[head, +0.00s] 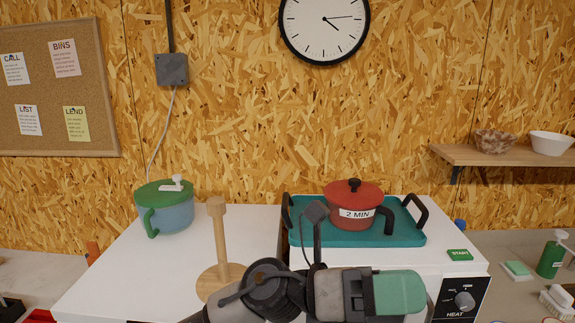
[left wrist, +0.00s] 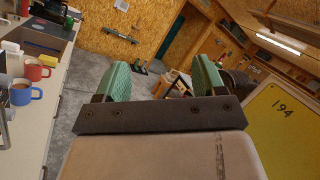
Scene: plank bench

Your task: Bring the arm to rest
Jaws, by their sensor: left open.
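My left gripper (head: 400,293) is in the head view, low and right of the middle, in front of the white stove top. Its green finger pad points right, and no object shows at it. In the left wrist view the two green fingers (left wrist: 164,80) stand apart with nothing between them. That view looks out over the room, away from the stove. My left arm comes in from the bottom of the head view. My right gripper shows in neither view.
A red pot (head: 353,198) marked "2 MIN" sits on a teal tray (head: 310,234) behind my gripper. A wooden stand (head: 217,240) is close to my arm's left. A green-lidded pot (head: 172,212) stands further left. A heat knob (head: 464,300) is right of the gripper.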

